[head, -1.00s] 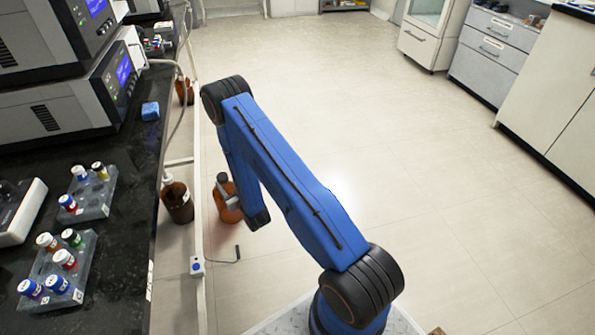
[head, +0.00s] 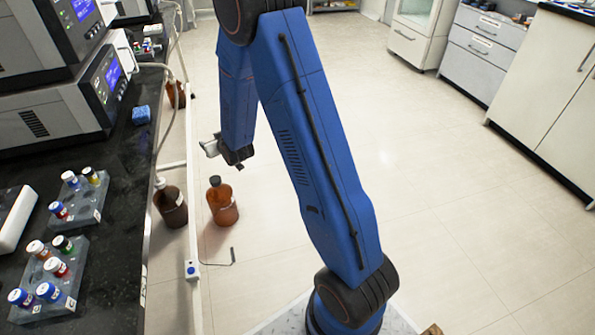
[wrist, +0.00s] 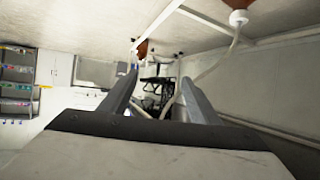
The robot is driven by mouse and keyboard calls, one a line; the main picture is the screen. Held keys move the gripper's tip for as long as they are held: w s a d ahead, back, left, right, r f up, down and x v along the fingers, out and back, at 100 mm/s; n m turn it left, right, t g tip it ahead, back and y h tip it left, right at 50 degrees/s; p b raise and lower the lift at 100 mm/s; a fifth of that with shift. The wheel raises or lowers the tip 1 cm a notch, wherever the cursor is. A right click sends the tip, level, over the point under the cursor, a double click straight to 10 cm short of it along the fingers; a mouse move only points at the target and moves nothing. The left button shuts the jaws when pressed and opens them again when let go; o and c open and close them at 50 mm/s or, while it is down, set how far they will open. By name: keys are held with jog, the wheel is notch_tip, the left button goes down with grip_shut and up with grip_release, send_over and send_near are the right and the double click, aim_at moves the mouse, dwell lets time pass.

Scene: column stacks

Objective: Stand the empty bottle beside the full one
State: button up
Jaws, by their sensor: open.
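A brown bottle (head: 222,205) with a dark cap stands upright on the floor. A second, darker brown bottle (head: 171,205) with a label stands to its left by the bench, a small gap between them. I cannot tell the fill of either for sure. My gripper (head: 210,147) is above and behind the first bottle in the head view, clear of it. In the wrist view my gripper (wrist: 158,98) shows two spread fingers with nothing between them. A brown piece (wrist: 142,47) shows past the fingers there, too small to identify.
Another brown bottle (head: 176,95) stands farther back by the bench. A white rail (head: 193,180) runs along the bench side, with hoses near it. The black bench (head: 115,235) carries vial racks and instruments. Floor to the right is clear.

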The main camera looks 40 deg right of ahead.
jog(key=s+d+r+g, duration=0.2)
jog(key=s+r+g, duration=0.2)
jog(key=s+r, duration=1.55)
jog(key=s+d+r+g, duration=0.1)
jog(key=s+g, duration=0.1)
jog(key=s, duration=1.4)
jog(key=s+r+g, duration=0.2)
jog(key=s, duration=1.4)
jog(key=shift+d+r+m+h, duration=0.15)
jog(key=shift+d+m+h, duration=0.15)
jog(key=shift+d, duration=0.05)
